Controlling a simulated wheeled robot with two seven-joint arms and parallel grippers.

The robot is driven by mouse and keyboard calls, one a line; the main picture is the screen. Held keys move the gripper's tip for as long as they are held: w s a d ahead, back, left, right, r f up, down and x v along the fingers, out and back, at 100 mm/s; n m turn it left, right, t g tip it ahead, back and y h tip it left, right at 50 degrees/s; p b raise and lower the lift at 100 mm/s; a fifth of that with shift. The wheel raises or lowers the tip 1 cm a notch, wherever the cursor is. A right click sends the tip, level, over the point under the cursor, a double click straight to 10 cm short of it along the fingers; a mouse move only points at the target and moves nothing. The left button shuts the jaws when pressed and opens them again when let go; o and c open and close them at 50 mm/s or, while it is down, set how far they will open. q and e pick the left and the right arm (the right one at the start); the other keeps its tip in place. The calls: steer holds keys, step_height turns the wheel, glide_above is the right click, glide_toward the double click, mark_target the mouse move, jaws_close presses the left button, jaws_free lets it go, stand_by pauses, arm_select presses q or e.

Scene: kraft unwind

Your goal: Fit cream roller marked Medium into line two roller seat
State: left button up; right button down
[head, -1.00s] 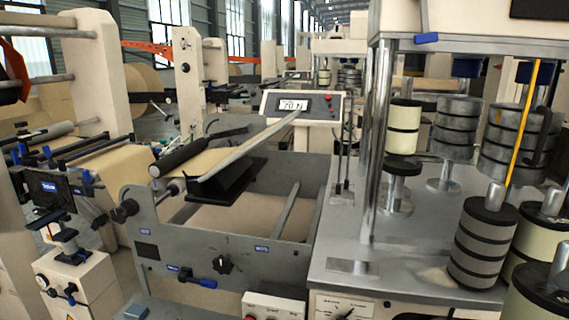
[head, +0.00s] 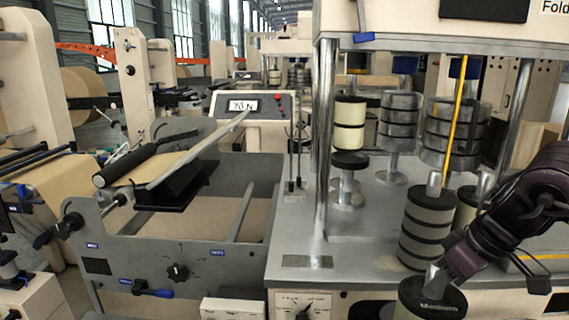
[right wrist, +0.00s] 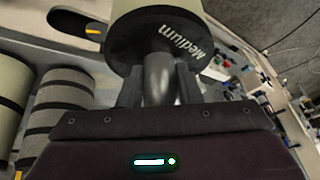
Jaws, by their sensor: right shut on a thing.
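The cream roller marked Medium (head: 432,297) is at the bottom of the head view, its black end cap up and most of its body cut off by the frame edge. In the right wrist view the word Medium shows on the cap (right wrist: 165,48), with part of the cream body (right wrist: 127,9) beyond it. My right gripper (head: 437,272) is shut on the roller's metal end shaft; in the right wrist view the fingers (right wrist: 158,88) flank the shaft. My left gripper is not in view. I cannot tell which part is the line two roller seat.
A grey-banded roller (head: 424,228) stands close behind the held roller. A chrome post (head: 322,130) and cream and grey roller stacks (head: 348,125) stand on the metal deck (head: 290,235).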

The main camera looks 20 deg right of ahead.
steer(key=w+a+f, duration=0.4)
steer(key=a, duration=0.4)
steer(key=w+a+f, duration=0.3)
steer(key=w+a, duration=0.1)
steer(key=a, duration=0.5)
steer(key=w+a+f+m, duration=0.1)
steer(key=w+a+f, duration=0.3)
steer(key=a, duration=0.5)
steer(key=shift+w+f, duration=0.35)
steer(key=shift+w, duration=0.25)
steer(key=shift+d, duration=0.1)
